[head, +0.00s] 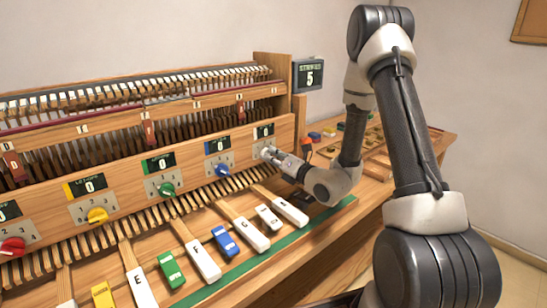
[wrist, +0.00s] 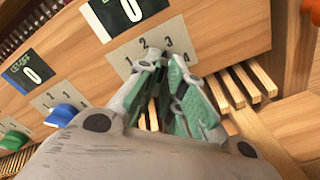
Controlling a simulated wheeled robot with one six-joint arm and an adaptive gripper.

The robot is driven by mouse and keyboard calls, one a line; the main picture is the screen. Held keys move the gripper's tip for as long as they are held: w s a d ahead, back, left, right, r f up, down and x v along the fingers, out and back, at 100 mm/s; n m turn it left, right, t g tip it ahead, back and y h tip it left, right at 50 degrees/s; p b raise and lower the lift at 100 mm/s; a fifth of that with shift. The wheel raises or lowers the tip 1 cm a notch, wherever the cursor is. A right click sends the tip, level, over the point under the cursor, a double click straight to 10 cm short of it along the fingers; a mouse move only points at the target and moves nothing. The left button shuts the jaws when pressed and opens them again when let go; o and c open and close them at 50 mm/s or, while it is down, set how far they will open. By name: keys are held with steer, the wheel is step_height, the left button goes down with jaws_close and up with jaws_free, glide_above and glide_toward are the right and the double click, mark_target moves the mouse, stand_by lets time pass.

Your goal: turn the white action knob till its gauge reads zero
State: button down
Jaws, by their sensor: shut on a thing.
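The white action knob is hidden between the fingers of my gripper (head: 272,153), which is shut on it at the right end of the wooden front panel. In the wrist view my gripper (wrist: 165,75) reaches the knob's grey dial plate (wrist: 180,40), with printed numbers around it. The white knob's gauge (wrist: 128,12) is above the plate. Its digit looks like 0 in the wrist view, cut by the top edge; the gauge (head: 263,131) is too small to read surely in the head view.
A blue knob (head: 222,170), a green knob (head: 167,189), a yellow knob (head: 97,215) and a red knob (head: 13,246) sit to the left. Wooden rods and piano keys (head: 203,260) lie below. A small screen (head: 308,75) reads 5. A side table (head: 432,140) holds small parts.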

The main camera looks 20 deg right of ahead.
stand_by(0.3)
steer(key=c, duration=1.5)
jaws_free()
steer(key=shift+c, duration=0.2)
steer(key=v, duration=1.2)
